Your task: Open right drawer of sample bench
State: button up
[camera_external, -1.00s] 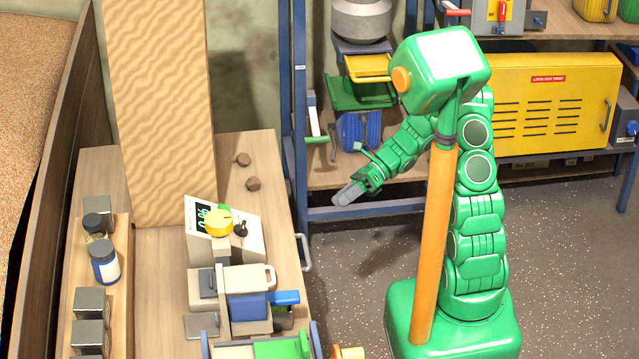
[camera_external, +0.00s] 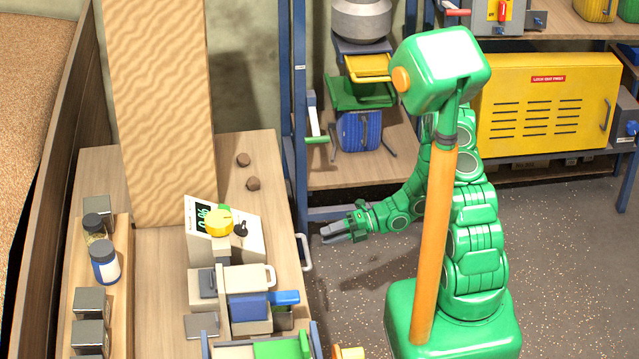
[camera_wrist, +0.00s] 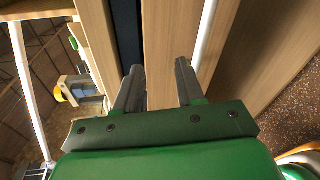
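The sample bench (camera_external: 160,290) is wooden and stands at the left in the external view. A pale bar handle (camera_external: 304,252) sticks out from its right side, and a pale bar (camera_wrist: 206,35) shows in the wrist view against wooden fronts. My gripper (camera_external: 326,232) is open and empty, close to the bench's side near the handle. In the wrist view my gripper (camera_wrist: 160,68) has its fingers apart, and the bar lies just right of the right finger, not between them. The drawer fronts are hidden in the external view.
A balance-like device (camera_external: 225,225), jars (camera_external: 104,262), grey blocks (camera_external: 92,303) and two brown lumps (camera_external: 253,184) are on the bench top. A blue-framed shelf (camera_external: 360,165) stands behind my arm. Speckled floor (camera_external: 570,270) is clear at the right.

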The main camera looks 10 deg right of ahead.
aim_at(308, 252)
notch_tip(308, 252, down, 6)
jog(key=m+t, duration=0.1)
jog(key=m, duration=0.2)
jog(key=shift+w+a+f, duration=0.1)
jog(key=shift+a+f, duration=0.15)
jog(key=shift+a, duration=0.95)
jog(key=shift+s+a+f, duration=0.1)
jog(key=shift+a+f, duration=0.15)
jog(key=shift+a, duration=0.95)
jog(key=shift+w+a+f, duration=0.1)
jog(key=shift+a+f, duration=0.15)
jog(key=shift+a, duration=0.95)
grip_shut()
